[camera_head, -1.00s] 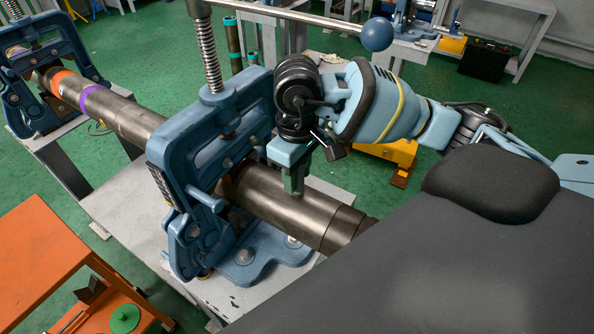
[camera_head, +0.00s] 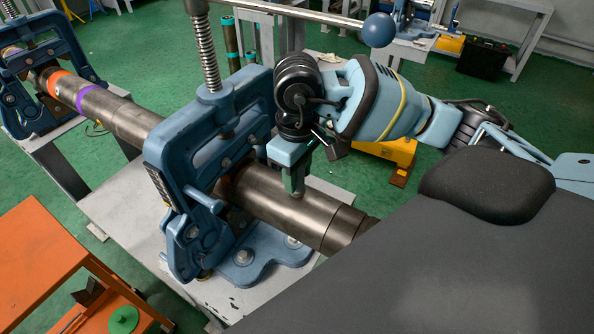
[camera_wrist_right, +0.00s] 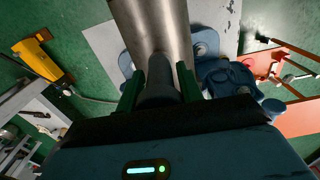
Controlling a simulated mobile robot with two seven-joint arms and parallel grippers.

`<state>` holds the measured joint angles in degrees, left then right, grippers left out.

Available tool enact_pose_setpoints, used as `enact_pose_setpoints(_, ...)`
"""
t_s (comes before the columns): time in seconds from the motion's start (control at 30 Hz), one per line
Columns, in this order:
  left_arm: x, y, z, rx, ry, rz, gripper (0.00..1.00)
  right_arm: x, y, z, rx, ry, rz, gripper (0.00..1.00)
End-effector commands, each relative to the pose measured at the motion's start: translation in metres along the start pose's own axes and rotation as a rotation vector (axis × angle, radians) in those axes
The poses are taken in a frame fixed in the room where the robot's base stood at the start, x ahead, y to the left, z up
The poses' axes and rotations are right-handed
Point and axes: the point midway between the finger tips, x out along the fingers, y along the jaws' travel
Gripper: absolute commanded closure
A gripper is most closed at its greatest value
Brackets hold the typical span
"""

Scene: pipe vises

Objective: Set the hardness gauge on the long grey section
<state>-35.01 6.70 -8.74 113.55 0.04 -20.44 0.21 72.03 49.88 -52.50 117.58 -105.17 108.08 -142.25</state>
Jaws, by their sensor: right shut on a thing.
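A grey metal pipe (camera_head: 285,201) runs from the far left to the lower right, clamped in blue pipe vises. My right gripper (camera_head: 295,178) is over the pipe's grey section on the near side of the closer vise (camera_head: 190,190), pointing down. In the right wrist view, its two green fingers (camera_wrist_right: 161,85) are shut on a dark grey-blue cylindrical body, the hardness gauge (camera_wrist_right: 161,92). The gauge's tip is against or just above the pipe (camera_wrist_right: 150,25); I cannot tell which. In the head view the fingers mostly hide the gauge. My left gripper is not in view.
The closer vise stands on a grey table (camera_head: 125,205), just left of my right gripper. A second vise (camera_head: 40,75) holds the pipe near its orange and purple bands. An orange table (camera_head: 40,245) is at lower left. Green floor lies open between.

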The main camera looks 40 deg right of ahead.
Motion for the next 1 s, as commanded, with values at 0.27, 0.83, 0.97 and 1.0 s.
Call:
enact_pose_setpoints(0.27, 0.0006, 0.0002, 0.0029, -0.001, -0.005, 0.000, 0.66, -0.0002, 0.0001, -0.0001, 0.000, 0.000, 0.000, 0.94)
enact_pose_setpoints(0.83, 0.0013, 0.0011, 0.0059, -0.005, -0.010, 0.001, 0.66, 0.0024, 0.0000, -0.0001, 0.000, 0.000, 0.000, 0.94)
enact_pose_setpoints(0.97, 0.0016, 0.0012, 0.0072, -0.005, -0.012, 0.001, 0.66, 0.0035, 0.0000, -0.0002, 0.000, 0.000, 0.000, 0.94)
enact_pose_setpoints(1.0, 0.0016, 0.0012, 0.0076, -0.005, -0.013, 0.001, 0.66, 0.0038, 0.0000, -0.0002, 0.000, 0.000, 0.000, 0.94)
